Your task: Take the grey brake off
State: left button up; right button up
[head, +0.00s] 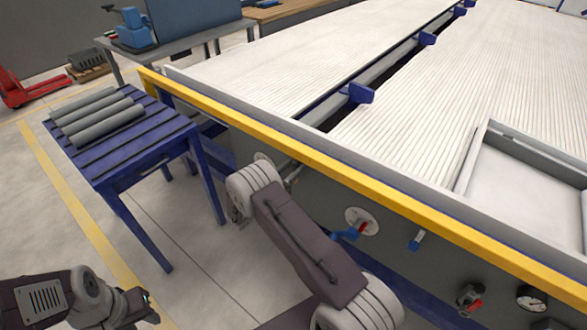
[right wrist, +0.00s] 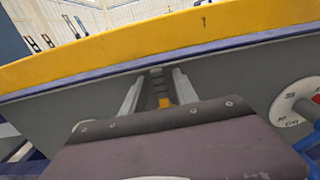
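On the grey side panel below the yellow rail, a pale round plate (head: 263,158) shows partly behind my right arm. A grey brake handle cannot be made out for certain there. My right gripper (head: 291,174) is close to the panel and mostly hidden by its own wrist in the head view. In the right wrist view its two grey fingers (right wrist: 157,92) are spread apart and point at the panel. A dark ridged piece with a yellow-orange end shows between them; I cannot tell what it is. My left gripper (head: 148,307) is at the lower left, its fingers unclear.
A round plate with a blue lever (head: 350,231) is to the right on the panel. A blue table (head: 150,150) with grey pipes (head: 103,124) stands left. The yellow rail (head: 330,168) juts above.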

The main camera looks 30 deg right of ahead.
jog(key=shift+w+d, duration=0.1)
jog(key=shift+d, duration=0.05)
jog(key=shift+r, duration=0.1)
grip_shut()
dwell(1.3)
